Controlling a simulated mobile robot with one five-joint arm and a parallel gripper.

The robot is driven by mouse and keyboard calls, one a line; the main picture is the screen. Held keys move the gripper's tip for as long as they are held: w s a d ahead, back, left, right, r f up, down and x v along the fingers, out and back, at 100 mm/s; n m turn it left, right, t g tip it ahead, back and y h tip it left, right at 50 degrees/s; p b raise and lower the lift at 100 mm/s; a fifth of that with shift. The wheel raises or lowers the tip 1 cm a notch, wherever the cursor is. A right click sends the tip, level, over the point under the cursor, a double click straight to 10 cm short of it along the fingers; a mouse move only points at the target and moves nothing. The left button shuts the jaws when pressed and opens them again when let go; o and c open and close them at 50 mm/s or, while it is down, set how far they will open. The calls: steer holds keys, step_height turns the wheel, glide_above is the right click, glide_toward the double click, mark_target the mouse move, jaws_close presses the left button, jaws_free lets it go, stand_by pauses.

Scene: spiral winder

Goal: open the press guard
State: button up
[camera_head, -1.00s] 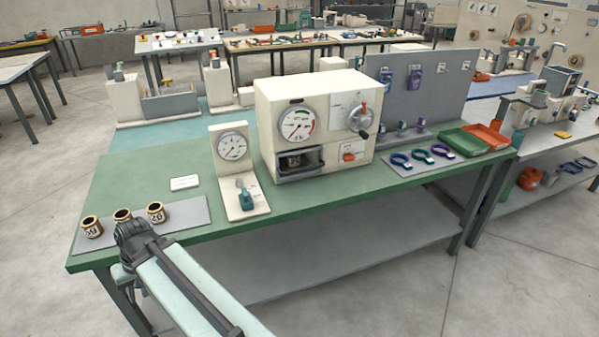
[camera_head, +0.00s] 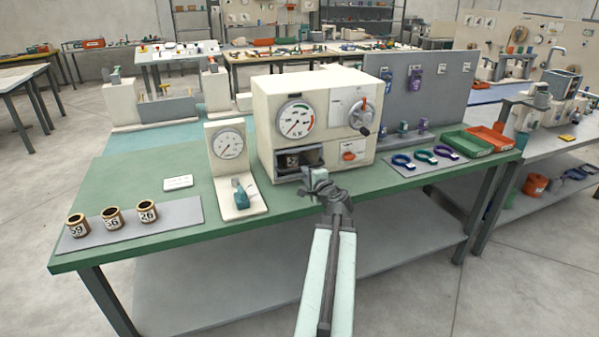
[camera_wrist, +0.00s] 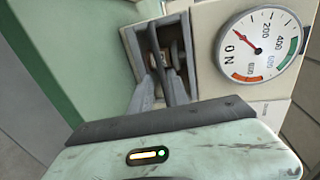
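The press (camera_head: 330,95) is a cream box with a round dial and a crank wheel on its front. Low on its left side is a recess (camera_head: 298,158) with a grey guard frame (camera_head: 289,178) along its lower edge. A dark cup with a pale label shows inside. My gripper (camera_head: 310,174) is just in front of the recess's lower right corner. In the wrist view the fingers (camera_wrist: 158,58) point at the recess, and a thin dark bar shows by them. Whether they touch the guard or grip anything is unclear.
A gauge stand (camera_head: 228,150) with a teal clamp stands left of the press. Several labelled cups (camera_head: 112,218) sit on a grey mat at the front left. Coloured rings (camera_head: 425,157) and green and orange trays (camera_head: 466,143) lie to the right.

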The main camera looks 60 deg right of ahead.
mark_target(299, 169)
steer(key=b+x, duration=0.1)
steer(key=x, duration=0.7)
steer(key=shift+b, duration=0.3)
steer(key=shift+a+r, duration=0.1)
jaws_close()
stand_by(0.9)
